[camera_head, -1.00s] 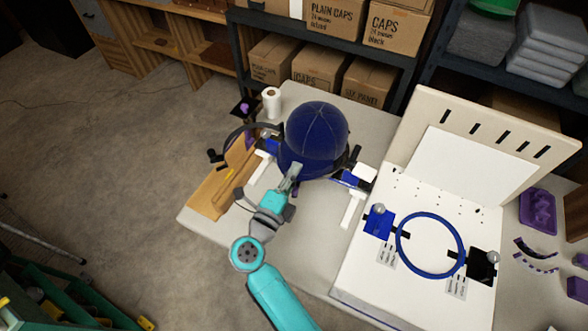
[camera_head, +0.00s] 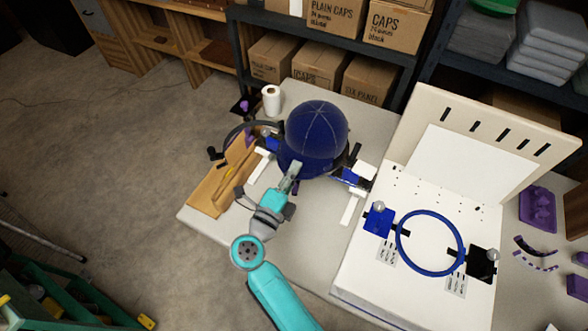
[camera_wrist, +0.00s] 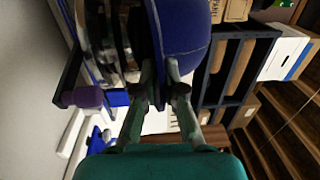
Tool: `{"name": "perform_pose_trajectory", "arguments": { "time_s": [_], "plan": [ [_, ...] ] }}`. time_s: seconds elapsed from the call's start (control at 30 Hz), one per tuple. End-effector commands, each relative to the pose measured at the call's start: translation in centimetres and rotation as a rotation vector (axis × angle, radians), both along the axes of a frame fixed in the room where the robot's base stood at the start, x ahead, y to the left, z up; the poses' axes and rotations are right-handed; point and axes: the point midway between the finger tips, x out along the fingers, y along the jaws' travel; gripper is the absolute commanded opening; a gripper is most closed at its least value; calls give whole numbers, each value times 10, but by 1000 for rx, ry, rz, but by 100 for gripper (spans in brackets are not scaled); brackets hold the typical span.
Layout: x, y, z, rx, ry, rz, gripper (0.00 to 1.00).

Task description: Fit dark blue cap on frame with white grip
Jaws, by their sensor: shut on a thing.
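The dark blue cap (camera_head: 316,128) sits crown up over the blue-and-white fixture at the middle of the table, and hides most of it. My gripper (camera_head: 291,180) is shut on the cap's near lower edge. In the wrist view the cap (camera_wrist: 186,28) rises at the top, with my fingers (camera_wrist: 160,75) at its edge. To the cap's right are a white block (camera_head: 364,172) and a white bar (camera_head: 352,208); another white bar (camera_head: 258,166) is at its left. I cannot tell whether the cap is fully seated.
A white board with a blue ring (camera_head: 402,252) and clamps lies to the right. A wooden tray (camera_head: 208,198) is at the table's left edge. A white roll (camera_head: 271,101) stands behind. Boxes (camera_head: 320,66) fill the shelves behind. The table's front middle is clear.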

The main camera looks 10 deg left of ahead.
Motion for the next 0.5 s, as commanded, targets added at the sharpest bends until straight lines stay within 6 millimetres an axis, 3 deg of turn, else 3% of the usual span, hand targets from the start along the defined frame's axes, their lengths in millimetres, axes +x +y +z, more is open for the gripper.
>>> {"name": "perform_pose_trajectory", "arguments": {
  "time_s": [0.5],
  "plan": [
    [0, 0, -12, -1, 0, 0, 0]
  ]
}}
